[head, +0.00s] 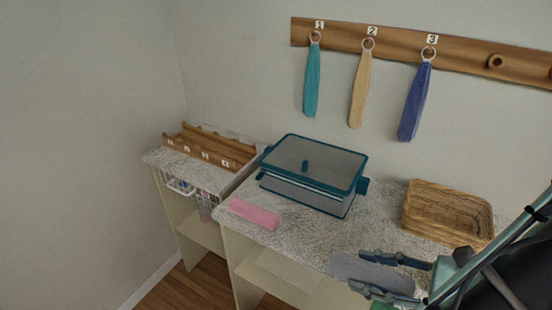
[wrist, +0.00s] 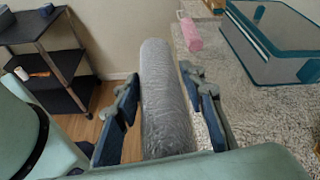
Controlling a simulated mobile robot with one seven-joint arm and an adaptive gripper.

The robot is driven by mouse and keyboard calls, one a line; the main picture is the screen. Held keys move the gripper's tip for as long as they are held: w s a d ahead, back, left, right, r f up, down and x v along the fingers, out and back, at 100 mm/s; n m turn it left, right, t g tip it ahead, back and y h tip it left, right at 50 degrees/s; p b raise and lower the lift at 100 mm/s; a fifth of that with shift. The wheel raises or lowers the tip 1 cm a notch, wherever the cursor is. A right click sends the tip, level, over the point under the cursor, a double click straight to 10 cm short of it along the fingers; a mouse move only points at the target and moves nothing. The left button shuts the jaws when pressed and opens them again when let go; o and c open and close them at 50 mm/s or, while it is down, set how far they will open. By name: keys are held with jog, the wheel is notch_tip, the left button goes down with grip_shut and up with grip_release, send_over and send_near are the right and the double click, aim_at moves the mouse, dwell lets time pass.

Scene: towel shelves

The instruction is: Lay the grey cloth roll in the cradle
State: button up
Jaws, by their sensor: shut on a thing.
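The grey cloth roll (head: 365,270) is at the front right in the head view, over the front edge of the counter. In the wrist view the roll (wrist: 165,95) runs lengthwise between the fingers and points away from me. My gripper (head: 385,274) is shut on it, one finger on each side; it also shows in the wrist view (wrist: 165,97). The wooden cradle (head: 208,148) sits on the lower left shelf top, with several scalloped slots and small labels on its front. It looks empty, and the gripper is far to its right.
A teal-framed clear box (head: 315,172) stands mid-counter, between gripper and cradle. A pink roll (head: 254,214) lies at the counter's front left. A wicker basket (head: 448,212) stands at the right. Towels hang from a wall rail (head: 400,45). A dark cart (wrist: 45,55) shows in the wrist view.

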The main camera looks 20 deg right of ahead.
jog(key=w+a+n+g+y+p, duration=0.25)
jog(key=w+p, duration=0.25)
jog(key=w, duration=1.1)
jog(key=w+a+p, duration=0.3)
jog(key=w+a, duration=0.9)
jog(key=shift+w+a+r+n, duration=0.35)
jog(key=shift+w+n, duration=0.05)
jog(key=shift+n, duration=0.05)
jog(key=shift+a+g+y, duration=0.1)
jog(key=shift+g+y, duration=0.15)
